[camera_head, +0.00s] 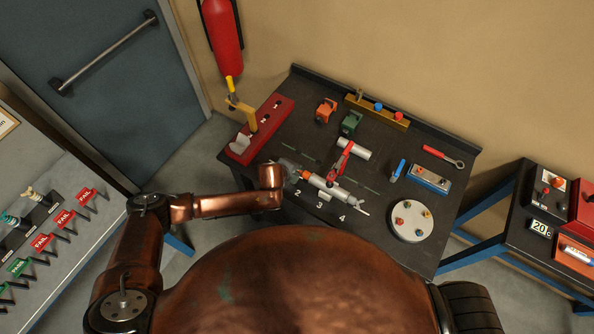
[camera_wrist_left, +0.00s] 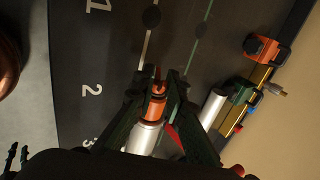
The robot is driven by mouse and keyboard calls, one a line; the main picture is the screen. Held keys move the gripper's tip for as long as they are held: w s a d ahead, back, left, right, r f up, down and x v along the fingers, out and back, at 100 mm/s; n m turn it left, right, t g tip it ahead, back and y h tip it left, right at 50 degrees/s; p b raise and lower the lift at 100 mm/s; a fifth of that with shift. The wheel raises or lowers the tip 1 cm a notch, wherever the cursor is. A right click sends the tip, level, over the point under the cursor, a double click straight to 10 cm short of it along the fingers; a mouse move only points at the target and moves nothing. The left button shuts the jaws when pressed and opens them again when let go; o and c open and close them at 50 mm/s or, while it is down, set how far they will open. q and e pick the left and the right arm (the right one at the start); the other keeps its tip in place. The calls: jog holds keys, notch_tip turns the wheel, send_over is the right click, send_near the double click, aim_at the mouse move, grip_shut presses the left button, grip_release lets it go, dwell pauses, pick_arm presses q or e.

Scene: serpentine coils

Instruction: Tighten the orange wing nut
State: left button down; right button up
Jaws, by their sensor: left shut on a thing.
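The orange wing nut (camera_head: 304,175) sits at the left end of a silver cylinder (camera_head: 321,182) on the dark workbench. In the left wrist view, the wing nut (camera_wrist_left: 155,108) is on the end of the silver cylinder (camera_wrist_left: 143,138), with a thin orange wing pointing away from it. My left gripper (camera_head: 289,168) reaches in from the left. In the left wrist view, the dark fingers of my left gripper (camera_wrist_left: 156,80) are closed around the wing nut, one on each side. The fingers hide part of its wings. My right gripper is out of view.
A red handle (camera_head: 341,160) lies close to the cylinder. Orange (camera_head: 326,110) and green (camera_head: 351,123) blocks stand toward the back. A red stand (camera_head: 262,128) is at the bench's left, and a round white plate (camera_head: 411,221) is at front right. Numbers mark the front edge.

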pick_arm(q)
jog(key=shift+a, duration=0.15)
jog(key=c, duration=1.9)
grip_release()
jog(key=shift+c, duration=0.2)
jog(key=v, duration=1.2)
